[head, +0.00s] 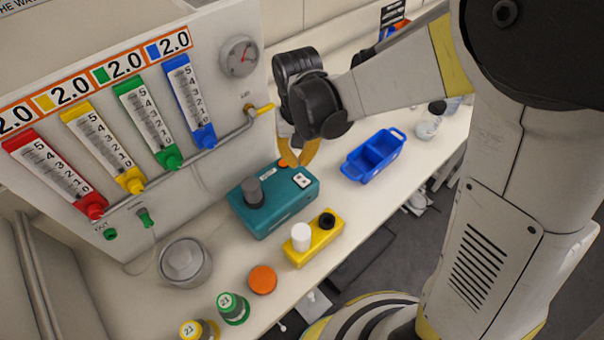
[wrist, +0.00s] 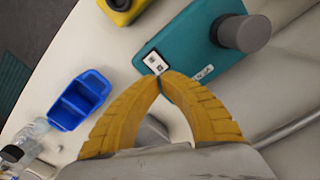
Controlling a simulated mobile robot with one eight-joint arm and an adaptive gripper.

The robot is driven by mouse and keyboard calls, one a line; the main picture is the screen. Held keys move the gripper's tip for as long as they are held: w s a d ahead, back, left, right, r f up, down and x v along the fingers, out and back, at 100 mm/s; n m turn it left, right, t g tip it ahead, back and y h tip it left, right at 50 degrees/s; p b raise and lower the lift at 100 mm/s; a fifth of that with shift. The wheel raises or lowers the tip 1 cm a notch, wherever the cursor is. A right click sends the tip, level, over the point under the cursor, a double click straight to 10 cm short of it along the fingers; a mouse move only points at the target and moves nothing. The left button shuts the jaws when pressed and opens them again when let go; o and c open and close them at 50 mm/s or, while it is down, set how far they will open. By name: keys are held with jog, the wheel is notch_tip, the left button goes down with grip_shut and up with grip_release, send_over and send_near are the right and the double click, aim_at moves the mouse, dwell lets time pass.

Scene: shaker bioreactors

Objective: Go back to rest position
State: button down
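My gripper (head: 297,152) is over the right end of the teal device (head: 285,206) on the bench in the head view. In the wrist view the yellow fingers of my gripper (wrist: 159,80) curve together and their tips meet, with nothing seen between them. The tips appear in front of the teal device (wrist: 190,55), close to its white switch panel (wrist: 155,62). I cannot tell whether they touch it. My arm reaches in from the upper right of the head view.
A blue two-part tray (head: 372,157) lies right of the teal device. A yellow block (head: 322,240) with white and black caps stands in front. A metal pot (head: 185,262), an orange lid (head: 262,280) and green-capped bottle (head: 232,307) are nearby. A flowmeter panel (head: 225,90) rises behind.

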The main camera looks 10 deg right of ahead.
jog(key=shift+r, duration=0.55)
jog(key=shift+s+d+r+b, duration=0.1)
jog(key=shift+d+b, duration=0.2)
jog(key=shift+d, duration=0.05)
jog(key=s+d+r+t+b, duration=0.1)
jog(key=s+d+t+b, duration=0.6)
jog(key=s+d+b, duration=0.3)
jog(key=d, duration=0.2)
jog(key=shift+s+d+r+m+b, duration=0.35)
jog(key=shift+d+m+b, duration=0.05)
